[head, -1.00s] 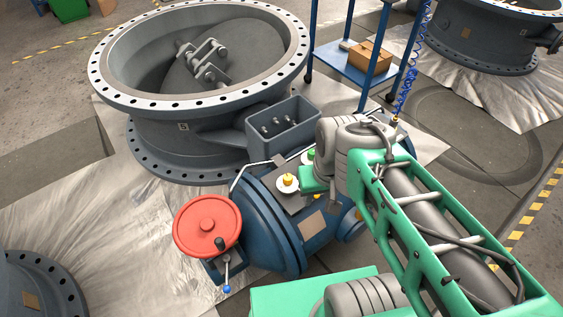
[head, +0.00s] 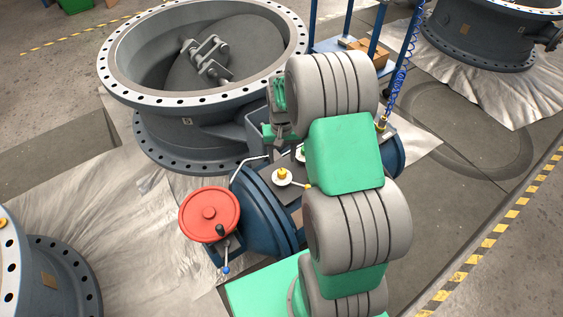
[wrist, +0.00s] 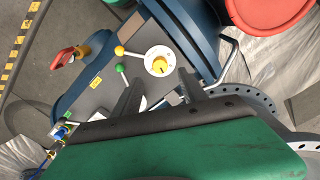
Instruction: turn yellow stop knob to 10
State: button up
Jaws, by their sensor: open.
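The yellow knob (head: 281,174) sits on a round white dial on top of the blue actuator housing (head: 262,205). In the wrist view the yellow knob (wrist: 159,66) lies ahead of my gripper (wrist: 158,79), between the lines of its two dark fingers. The fingers are open and nothing is held between them. The knob appears clear of both fingers. The dial's numbers are too small to read. In the head view my arm covers part of the housing, and my gripper shows only partly, above and behind the knob.
Close to the dial are levers with a yellow ball (wrist: 119,50) and a green ball (wrist: 119,68). A red handwheel (head: 209,214) stands left of the knob. A red handle (wrist: 62,57) lies farther left in the wrist view. A large grey valve (head: 203,60) stands behind.

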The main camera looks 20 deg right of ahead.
aim_at(282, 171)
notch_tip(282, 171, down, 8)
jog(key=shift+w+f, duration=0.1)
jog(key=shift+c, duration=0.5)
grip_shut()
